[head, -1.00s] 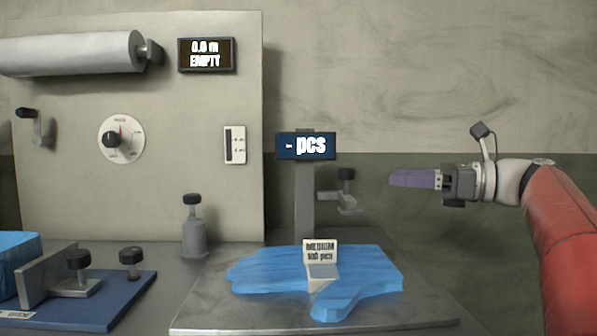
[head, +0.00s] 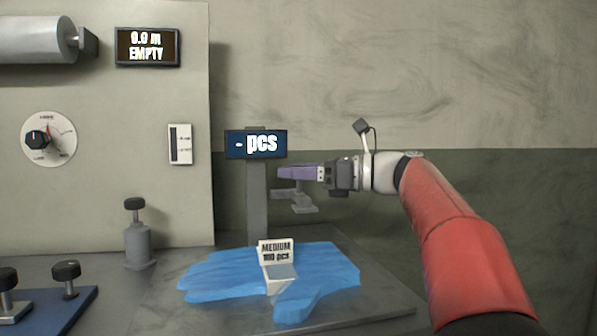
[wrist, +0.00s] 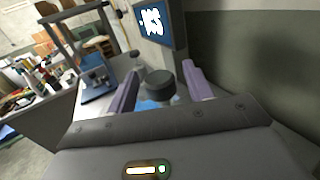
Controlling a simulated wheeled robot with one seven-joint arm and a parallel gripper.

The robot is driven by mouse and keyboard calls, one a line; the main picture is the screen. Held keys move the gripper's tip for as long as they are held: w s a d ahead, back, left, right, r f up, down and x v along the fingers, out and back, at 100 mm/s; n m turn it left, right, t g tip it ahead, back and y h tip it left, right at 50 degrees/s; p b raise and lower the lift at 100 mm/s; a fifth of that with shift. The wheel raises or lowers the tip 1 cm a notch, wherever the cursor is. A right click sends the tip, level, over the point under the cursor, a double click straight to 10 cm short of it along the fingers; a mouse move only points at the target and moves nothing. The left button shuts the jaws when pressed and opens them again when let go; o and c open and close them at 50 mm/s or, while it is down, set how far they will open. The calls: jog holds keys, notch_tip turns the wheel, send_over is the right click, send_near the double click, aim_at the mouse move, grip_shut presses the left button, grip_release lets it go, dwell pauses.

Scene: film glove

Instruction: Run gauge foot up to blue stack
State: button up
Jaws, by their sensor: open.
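The blue stack (head: 225,268) of thin film gloves lies on a grey metal plate, with a white "MEDIUM 100 pcs" card (head: 276,247) on it. Behind it stands the gauge post (head: 256,200) with a "- pcs" display (head: 256,144). The gauge foot (head: 304,209), a small grey plate on a side arm, is above the stack with a gap visible. My gripper (head: 281,173) has purple fingers and is open at the gauge's black knob, which it hides in the head view. In the wrist view the knob (wrist: 160,84) sits between the two fingers; contact cannot be told.
A grey panel (head: 100,190) at left carries a dial (head: 48,139), a roll (head: 35,40) and a "0.0 m EMPTY" display (head: 147,47). A grey bottle-shaped weight (head: 138,235) stands before it. A blue base with black knobs (head: 66,270) is at lower left.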

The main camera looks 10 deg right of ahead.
grip_shut()
jog(key=b, duration=0.3)
send_over(299, 245)
notch_tip(299, 245, down, 7)
jog(key=shift+w, duration=0.1)
jog(key=shift+p, duration=0.3)
grip_release()
jog(key=shift+v, duration=3.9)
